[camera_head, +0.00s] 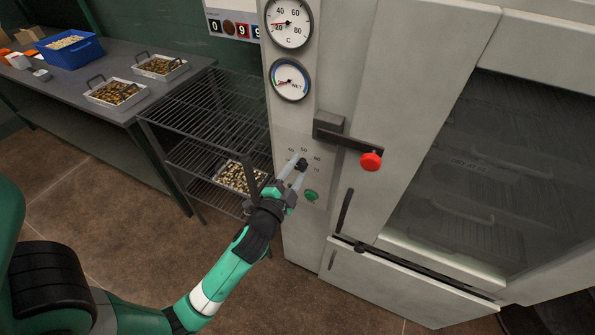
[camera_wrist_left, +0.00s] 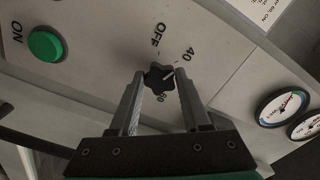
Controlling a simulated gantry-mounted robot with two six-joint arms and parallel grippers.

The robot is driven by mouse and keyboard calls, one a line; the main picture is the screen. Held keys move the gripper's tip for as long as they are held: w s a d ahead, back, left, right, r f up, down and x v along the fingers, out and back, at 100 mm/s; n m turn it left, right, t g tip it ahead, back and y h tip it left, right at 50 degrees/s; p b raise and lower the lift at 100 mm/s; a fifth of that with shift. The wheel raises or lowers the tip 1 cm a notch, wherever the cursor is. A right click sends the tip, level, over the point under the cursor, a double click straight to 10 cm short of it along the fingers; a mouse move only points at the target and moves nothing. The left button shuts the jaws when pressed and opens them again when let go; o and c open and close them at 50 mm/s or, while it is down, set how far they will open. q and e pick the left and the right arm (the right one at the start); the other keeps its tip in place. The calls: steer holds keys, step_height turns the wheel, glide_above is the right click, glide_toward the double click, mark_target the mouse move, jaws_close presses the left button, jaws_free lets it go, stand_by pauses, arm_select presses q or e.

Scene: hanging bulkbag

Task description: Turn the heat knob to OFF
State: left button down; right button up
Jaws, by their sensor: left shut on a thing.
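The heat knob (camera_head: 301,163) is a small dark lobed dial on the pale control panel of the cabinet. In the left wrist view the knob (camera_wrist_left: 158,78) carries a white mark that points up and right, roughly toward the printed 40. The OFF label (camera_wrist_left: 158,35) is printed above it. My left gripper (camera_head: 296,166) reaches the panel from below. In the wrist view its two fingers (camera_wrist_left: 160,77) are shut on the knob, one on each side. The fingers partly hide the number scale. My right gripper is not in view.
A green ON button (camera_head: 311,196) sits just below the knob. Two gauges (camera_head: 290,79) are above. A wire rack (camera_head: 215,125) stands left, beside a table with trays.

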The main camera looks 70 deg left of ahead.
arm_select(q)
steer(key=n+b, duration=0.2)
steer(key=n, duration=0.3)
steer(key=shift+f+n, duration=0.15)
steer(key=shift+n, duration=0.15)
steer(key=n+b, duration=0.1)
steer(key=n, duration=0.3)
steer(key=shift+n+b, duration=0.3)
steer(key=shift+b, duration=0.1)
steer(key=shift+c, duration=1.8)
jaws_free()
